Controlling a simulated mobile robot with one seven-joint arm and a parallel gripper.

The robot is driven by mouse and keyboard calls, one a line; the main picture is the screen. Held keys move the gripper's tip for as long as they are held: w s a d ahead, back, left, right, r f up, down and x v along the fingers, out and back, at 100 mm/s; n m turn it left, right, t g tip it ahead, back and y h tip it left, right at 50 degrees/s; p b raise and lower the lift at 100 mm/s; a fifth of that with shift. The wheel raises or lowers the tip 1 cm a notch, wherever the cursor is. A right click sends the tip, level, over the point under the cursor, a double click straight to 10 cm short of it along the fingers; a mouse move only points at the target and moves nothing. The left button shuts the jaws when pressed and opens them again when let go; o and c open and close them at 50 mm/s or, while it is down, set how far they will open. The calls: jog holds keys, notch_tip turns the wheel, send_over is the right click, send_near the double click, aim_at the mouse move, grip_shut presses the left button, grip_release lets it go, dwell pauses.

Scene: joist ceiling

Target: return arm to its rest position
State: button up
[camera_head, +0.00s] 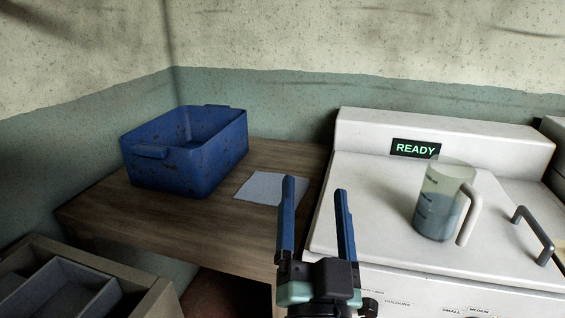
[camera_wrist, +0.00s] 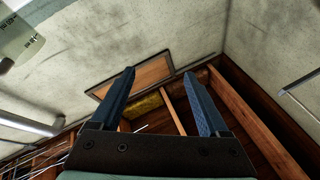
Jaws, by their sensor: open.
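My gripper (camera_head: 315,215) is in the lower middle of the head view, its two blue fingers apart and pointing up. Nothing is between them. In the wrist view, my gripper (camera_wrist: 160,95) is also open and empty, with the wall and the wooden ceiling joists (camera_wrist: 250,120) beyond it. In the head view the fingers appear in front of the gap between the wooden counter (camera_head: 130,215) and the white machine (camera_head: 365,200). I cannot tell how far above these surfaces the gripper is.
A measuring jug (camera_head: 437,205) holding grey-blue liquid stands on the white machine, right of my gripper. A dark handle (camera_head: 533,235) is farther right. A blue bin (camera_head: 190,155) and a pale sheet (camera_head: 262,187) sit on the counter. A drawer (camera_head: 65,285) shows at lower left.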

jog(key=s+a+r+n+t, duration=0.15)
jog(key=s+r, duration=0.25)
jog(key=r, duration=0.5)
jog(key=s+a+r+n+t, duration=0.1)
jog(key=s+r+n+t, duration=0.15)
jog(key=r, duration=0.65)
jog(key=s+a+r+n+t, duration=0.15)
jog(key=s+r, duration=0.25)
jog(key=r, duration=0.5)
notch_tip(320, 180, up, 17)
jog(key=p, duration=1.8)
jog(key=shift+w+a+f+g+y+p, duration=0.15)
jog(key=shift+w+g+y+p, duration=0.15)
jog(key=shift+g+y+p, duration=0.15)
